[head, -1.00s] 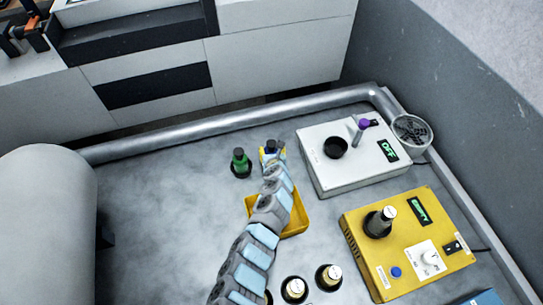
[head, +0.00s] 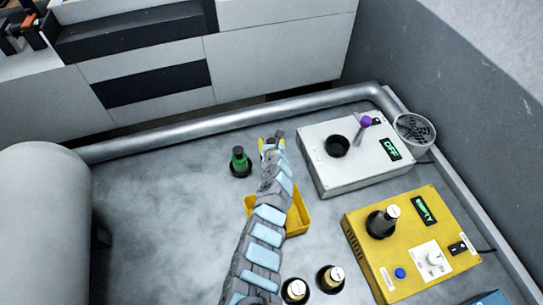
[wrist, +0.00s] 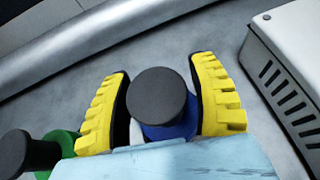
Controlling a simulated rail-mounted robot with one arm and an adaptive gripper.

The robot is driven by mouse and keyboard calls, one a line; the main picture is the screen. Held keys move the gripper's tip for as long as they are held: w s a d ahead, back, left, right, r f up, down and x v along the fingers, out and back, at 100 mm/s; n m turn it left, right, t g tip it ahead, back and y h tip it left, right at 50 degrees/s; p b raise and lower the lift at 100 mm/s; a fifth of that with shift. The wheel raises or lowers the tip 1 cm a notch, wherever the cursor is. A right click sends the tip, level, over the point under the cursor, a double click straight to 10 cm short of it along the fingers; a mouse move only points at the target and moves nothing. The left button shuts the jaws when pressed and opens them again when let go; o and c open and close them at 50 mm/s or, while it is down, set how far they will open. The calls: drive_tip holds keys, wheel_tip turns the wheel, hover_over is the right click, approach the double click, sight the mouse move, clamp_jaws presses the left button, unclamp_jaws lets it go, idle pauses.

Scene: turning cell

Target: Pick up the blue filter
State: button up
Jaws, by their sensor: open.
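The blue filter (wrist: 172,130) stands between the two fingers of my gripper (wrist: 163,100) in the wrist view. It has a dark grey round cap on top and a blue body below. The yellow fingers are open, one on each side of it, and a gap shows beside the cap. In the head view my gripper (head: 271,144) is at the far end of my arm, left of the white box. There the filter's dark top (head: 277,133) shows at the fingers, and its blue body is hidden.
A green filter (head: 239,161) with a dark cap stands close to the left of my gripper. The white box (head: 325,180) marked OFF is to the right. A yellow tray (head: 299,216) lies under my arm. A yellow device (head: 365,255) stands at right. A pipe (head: 220,123) runs behind.

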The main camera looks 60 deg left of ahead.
drive_tip(key=shift+a, duration=0.1)
clamp_jaws()
drive_tip(key=shift+r, duration=0.1)
idle(0.4)
